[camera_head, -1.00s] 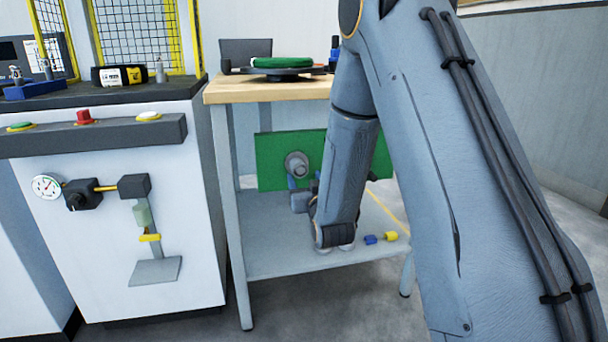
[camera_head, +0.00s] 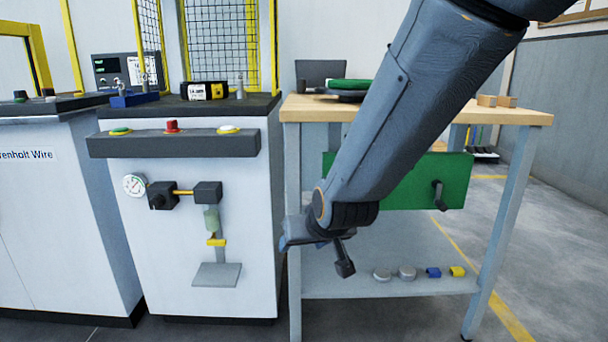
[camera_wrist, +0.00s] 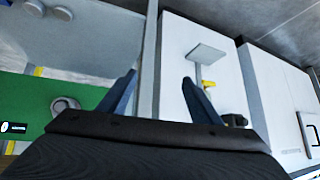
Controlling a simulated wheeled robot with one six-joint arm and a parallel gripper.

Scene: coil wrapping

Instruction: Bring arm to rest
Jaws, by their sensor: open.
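My gripper (camera_wrist: 160,76) shows in the wrist view with its two blue fingers spread apart and nothing between them. In the head view my gripper (camera_head: 287,243) hangs low at the end of the arm, in front of the workbench's left leg and near the white cabinet. There it is seen mostly from the side, and its fingertips are hard to make out. My arm slants down from the upper right and hides part of the bench.
A wooden-topped workbench (camera_head: 520,116) holds a green coil (camera_head: 350,84) on a dark turntable. A green panel (camera_head: 400,195) hangs below. Its lower shelf (camera_head: 420,287) carries small parts. A white cabinet (camera_head: 250,285) with buttons and a gauge stands left.

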